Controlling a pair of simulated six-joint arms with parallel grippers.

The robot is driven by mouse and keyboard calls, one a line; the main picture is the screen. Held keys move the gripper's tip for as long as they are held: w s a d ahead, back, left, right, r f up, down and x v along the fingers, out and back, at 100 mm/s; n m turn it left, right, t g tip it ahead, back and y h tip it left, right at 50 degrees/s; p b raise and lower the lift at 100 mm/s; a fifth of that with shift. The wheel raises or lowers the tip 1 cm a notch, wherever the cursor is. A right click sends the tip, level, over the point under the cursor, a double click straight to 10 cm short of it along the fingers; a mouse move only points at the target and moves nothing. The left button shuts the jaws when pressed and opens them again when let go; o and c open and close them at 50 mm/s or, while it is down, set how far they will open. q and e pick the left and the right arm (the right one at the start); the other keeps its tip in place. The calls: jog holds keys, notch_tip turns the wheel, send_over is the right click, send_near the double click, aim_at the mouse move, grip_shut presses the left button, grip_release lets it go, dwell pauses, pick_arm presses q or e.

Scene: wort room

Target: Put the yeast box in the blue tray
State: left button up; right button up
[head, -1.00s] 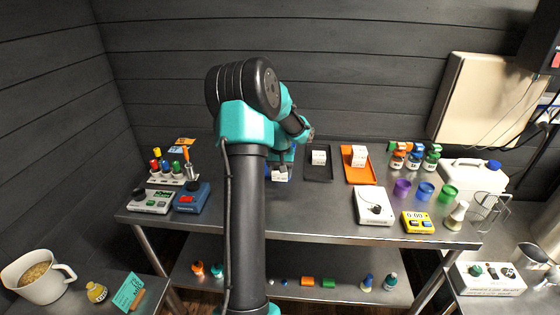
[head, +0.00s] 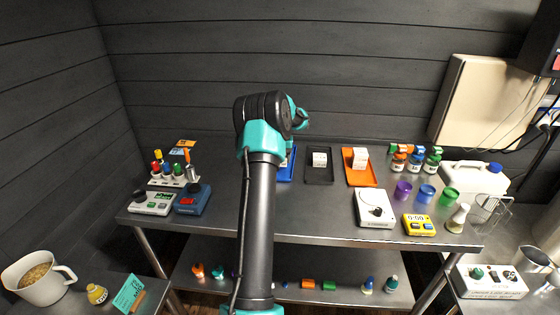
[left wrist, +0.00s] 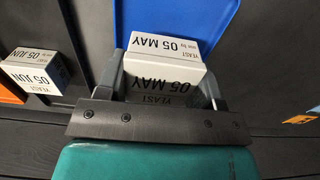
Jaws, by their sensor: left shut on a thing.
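My left gripper (left wrist: 163,78) is shut on a white yeast box (left wrist: 160,70) marked 05 MAY, with one finger on each side of it. In the left wrist view the blue tray (left wrist: 172,22) lies beyond and beneath the box, which overlaps it; I cannot tell whether they touch. In the head view the blue tray (head: 288,170) shows only as a strip beside my arm, which hides the gripper and the held box. My right gripper is not in view.
A black tray (head: 320,179) holding a white box (head: 319,159) stands right of the blue tray. Further right, an orange tray (head: 360,178) holds white boxes (head: 356,157). A blue device (head: 192,199) and a tube rack (head: 172,178) stand to the left.

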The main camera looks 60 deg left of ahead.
pick_arm(q)
jog(key=shift+w+a+f, duration=0.1)
jog(key=shift+w+a, duration=0.3)
jog(key=shift+a, duration=0.45)
jog(key=shift+w+a+f, duration=0.1)
jog(key=shift+w+a, duration=0.25)
jog(key=shift+a, duration=0.45)
jog(key=shift+a, duration=0.1)
jog(key=shift+w+a+f, duration=0.1)
jog(key=shift+a, duration=0.05)
jog(key=shift+f, duration=1.6)
jog(key=shift+f, duration=0.2)
jog(key=o, duration=0.9)
jog(key=shift+o, duration=0.2)
jog(key=shift+r, duration=0.15)
notch_tip(320, 180, up, 12)
